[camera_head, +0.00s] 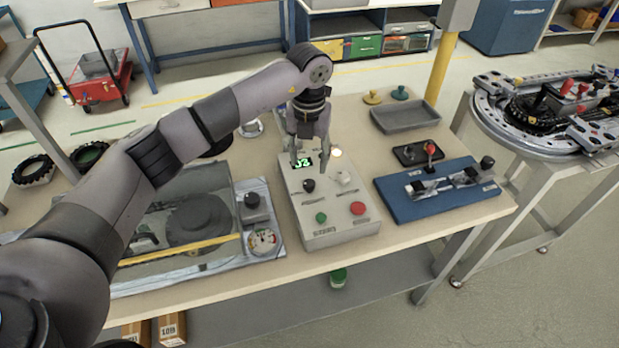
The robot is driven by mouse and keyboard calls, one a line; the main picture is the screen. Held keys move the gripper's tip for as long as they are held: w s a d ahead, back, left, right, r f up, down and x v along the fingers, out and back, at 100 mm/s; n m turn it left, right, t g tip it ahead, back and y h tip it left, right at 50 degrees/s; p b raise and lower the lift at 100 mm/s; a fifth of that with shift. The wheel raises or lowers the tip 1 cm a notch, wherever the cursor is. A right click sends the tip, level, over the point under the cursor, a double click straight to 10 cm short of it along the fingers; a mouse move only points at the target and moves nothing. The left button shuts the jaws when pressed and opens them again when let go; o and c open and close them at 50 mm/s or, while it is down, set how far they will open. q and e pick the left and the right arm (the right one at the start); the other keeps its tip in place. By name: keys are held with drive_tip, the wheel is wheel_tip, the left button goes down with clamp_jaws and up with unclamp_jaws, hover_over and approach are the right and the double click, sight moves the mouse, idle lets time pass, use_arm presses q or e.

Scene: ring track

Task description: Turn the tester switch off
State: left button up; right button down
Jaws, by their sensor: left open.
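The tester (341,235) is a light grey box in the middle of the table. Its green display (302,162) is lit, and a small lamp (336,153) on it looks bright. Its top carries a black knob (308,186), a pale knob or switch (344,178), a green button (321,217) and a red button (358,208). I cannot tell which control is the switch. My left gripper (311,165) is open and empty, pointing down over the back of the tester, behind the knobs. Whether its fingertips touch anything is unclear. My right gripper is out of view.
A clear-covered unit with a gauge (262,242) stands left of the tester. A blue fixture (415,207) lies to the right, with a grey tray (405,117) behind it. A ring track (500,118) stands on a separate stand at the far right.

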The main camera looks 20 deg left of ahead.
sight(309, 182)
use_arm(q)
wheel_tip(309, 182, down, 5)
drive_tip(key=shift+s+f+p, duration=0.1)
drive_tip(key=shift+f+p, duration=0.1)
drive_tip(key=shift+p, duration=0.35)
wheel_tip(309, 182, down, 2)
drive_tip(key=shift+f, duration=0.65)
drive_tip(key=c, duration=0.6)
clamp_jaws()
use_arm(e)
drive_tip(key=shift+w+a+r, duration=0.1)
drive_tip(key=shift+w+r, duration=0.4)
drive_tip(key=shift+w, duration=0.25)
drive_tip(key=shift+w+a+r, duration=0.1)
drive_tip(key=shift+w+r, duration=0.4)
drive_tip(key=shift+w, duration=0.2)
